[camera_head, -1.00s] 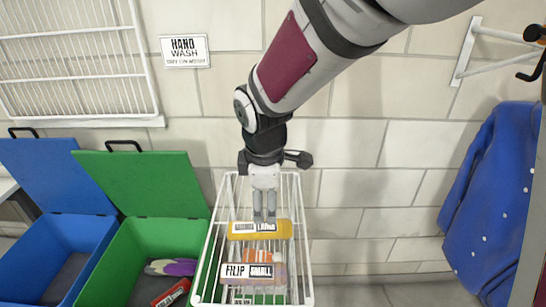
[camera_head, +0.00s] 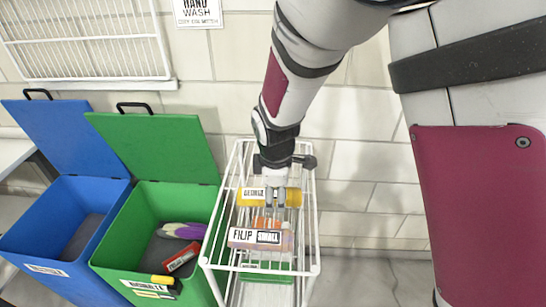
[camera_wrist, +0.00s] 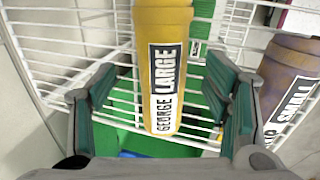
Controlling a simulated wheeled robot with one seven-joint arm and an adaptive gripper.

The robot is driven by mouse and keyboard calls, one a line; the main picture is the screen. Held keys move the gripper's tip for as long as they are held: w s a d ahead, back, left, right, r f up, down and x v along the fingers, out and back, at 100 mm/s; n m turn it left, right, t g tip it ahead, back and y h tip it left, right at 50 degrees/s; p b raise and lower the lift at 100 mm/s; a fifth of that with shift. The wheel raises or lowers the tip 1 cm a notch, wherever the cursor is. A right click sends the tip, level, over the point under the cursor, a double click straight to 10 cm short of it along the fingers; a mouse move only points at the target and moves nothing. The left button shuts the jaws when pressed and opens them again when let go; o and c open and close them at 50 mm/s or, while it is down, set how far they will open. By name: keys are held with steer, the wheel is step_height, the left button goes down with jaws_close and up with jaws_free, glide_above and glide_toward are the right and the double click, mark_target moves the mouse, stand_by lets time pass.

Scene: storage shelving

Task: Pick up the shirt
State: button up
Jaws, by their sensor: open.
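A yellow roll (camera_head: 250,197) labelled GEORGE LARGE lies across the white wire basket (camera_head: 316,225); it looks like a rolled shirt. In the wrist view the same yellow roll (camera_wrist: 172,22) runs between my fingers. My gripper (camera_head: 275,208) points down over the roll; in the wrist view my gripper (camera_wrist: 163,90) is open, with one finger on each side. Gaps show beside the roll, and I cannot tell its exact depth between the fingers. A brownish-pink roll (camera_head: 286,243) labelled FILIP SMALL lies nearer in the basket; it also shows in the wrist view (camera_wrist: 290,60).
Left of the basket stand an open green bin (camera_head: 120,240) holding a few items and an open blue bin (camera_head: 30,230). Their lids (camera_head: 150,150) stand raised. A wire rack (camera_head: 90,45) and tiled wall are behind. Floor shows at the right.

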steer(key=shift+x, duration=1.3)
steer(key=c, duration=1.3)
steer(key=shift+r, duration=0.1)
steer(key=shift+c, duration=0.2)
